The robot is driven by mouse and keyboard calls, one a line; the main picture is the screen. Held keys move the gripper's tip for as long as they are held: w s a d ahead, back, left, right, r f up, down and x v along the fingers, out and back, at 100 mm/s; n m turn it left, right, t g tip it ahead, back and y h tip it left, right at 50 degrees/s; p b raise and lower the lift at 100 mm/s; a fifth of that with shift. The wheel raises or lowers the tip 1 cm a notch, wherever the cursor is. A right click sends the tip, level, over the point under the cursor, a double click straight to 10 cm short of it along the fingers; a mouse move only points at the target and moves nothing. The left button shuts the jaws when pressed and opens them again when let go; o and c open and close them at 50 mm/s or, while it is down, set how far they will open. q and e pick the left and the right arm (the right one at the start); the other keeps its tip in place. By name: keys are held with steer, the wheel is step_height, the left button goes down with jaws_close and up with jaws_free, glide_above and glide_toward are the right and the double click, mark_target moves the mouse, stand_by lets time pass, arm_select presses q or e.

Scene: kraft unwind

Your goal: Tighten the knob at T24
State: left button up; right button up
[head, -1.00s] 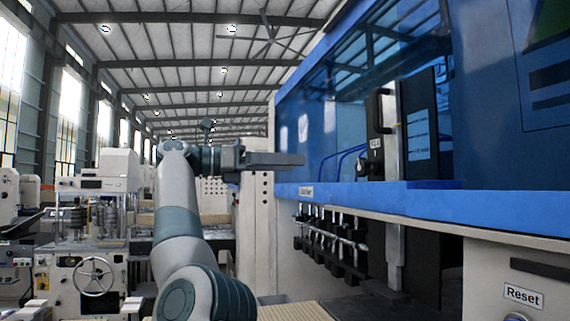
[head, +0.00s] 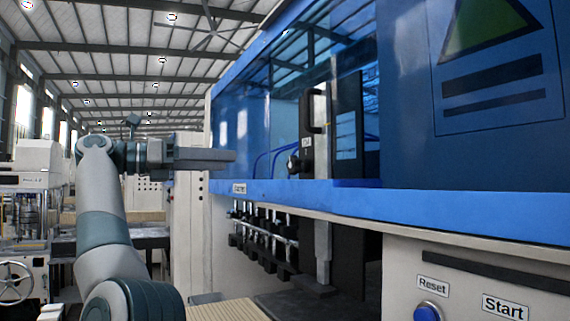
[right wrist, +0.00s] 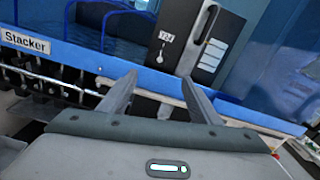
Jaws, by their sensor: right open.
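The label that reads T24 (right wrist: 166,38) is on a black panel (right wrist: 205,42) with a black handle, at the blue machine front. A small silvery piece (right wrist: 160,54) just below the label looks like the knob; its turn position is too small to tell. In the head view the label (head: 306,143) is small and blurred. My right gripper (head: 231,157) is held level in front of the machine, left of the panel. In the right wrist view its two fingers (right wrist: 160,79) are apart and empty, pointing towards the panel, with a gap to it. My left gripper is out of view.
A blue ledge (head: 400,203) runs along the machine below the panel. Under it is a row of metal fittings (head: 265,238) near the Stacker label (right wrist: 25,42). Reset and Start labels (head: 505,307) and a blue button (head: 428,312) are at lower right. Blue hoses (head: 270,160) curve behind the glass.

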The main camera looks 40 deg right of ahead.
steer(key=p, duration=0.4)
glide_toward(290, 163)
steer(key=x, duration=0.9)
steer(key=shift+a, duration=0.1)
steer(key=c, duration=1.1)
steer(key=shift+o, duration=0.2)
